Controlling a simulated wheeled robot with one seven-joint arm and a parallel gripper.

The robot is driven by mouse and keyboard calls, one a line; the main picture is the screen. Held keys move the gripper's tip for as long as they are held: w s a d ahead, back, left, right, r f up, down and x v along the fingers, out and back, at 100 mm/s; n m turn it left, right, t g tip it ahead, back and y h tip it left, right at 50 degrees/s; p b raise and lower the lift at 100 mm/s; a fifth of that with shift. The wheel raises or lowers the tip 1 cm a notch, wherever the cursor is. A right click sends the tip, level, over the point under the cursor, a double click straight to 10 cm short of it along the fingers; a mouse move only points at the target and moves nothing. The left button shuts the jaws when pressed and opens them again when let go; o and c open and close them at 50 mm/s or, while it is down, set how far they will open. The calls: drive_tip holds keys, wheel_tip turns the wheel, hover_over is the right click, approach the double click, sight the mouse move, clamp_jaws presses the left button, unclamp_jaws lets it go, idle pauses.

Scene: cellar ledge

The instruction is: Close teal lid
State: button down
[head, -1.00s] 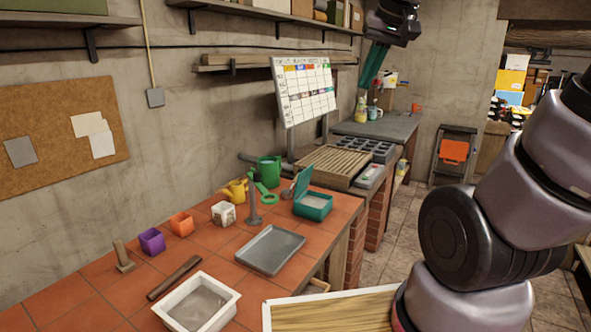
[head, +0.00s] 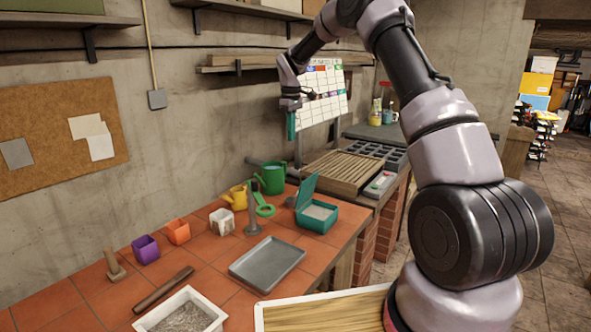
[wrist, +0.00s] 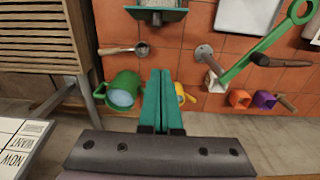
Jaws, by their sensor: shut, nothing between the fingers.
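The teal box (head: 317,219) stands on the tiled ledge with its teal lid (head: 306,189) raised at the hinge, leaning up and open. The box's pale inside shows. In the wrist view, part of the teal box (wrist: 157,14) shows at the top edge, cut off by the frame. My gripper (head: 291,136) hangs in the air above the ledge, near the wall calendar and well above the box, touching nothing. Its teal fingers point down and are together and empty. They also show in the wrist view (wrist: 160,73).
A grey tray (head: 267,264) lies in front. A slatted wooden stand (head: 342,173) is behind. Air above the box is clear.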

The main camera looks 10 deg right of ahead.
sight(304, 188)
wheel_tip(304, 188, down, 14)
drive_tip(key=s+d, duration=0.1)
drive_tip(key=d, duration=0.1)
drive_tip(key=shift+r+n, duration=0.15)
drive_tip(key=shift+n, duration=0.15)
drive_tip(key=shift+s+d, duration=0.1)
drive_tip(key=shift+d, duration=0.05)
idle(0.3)
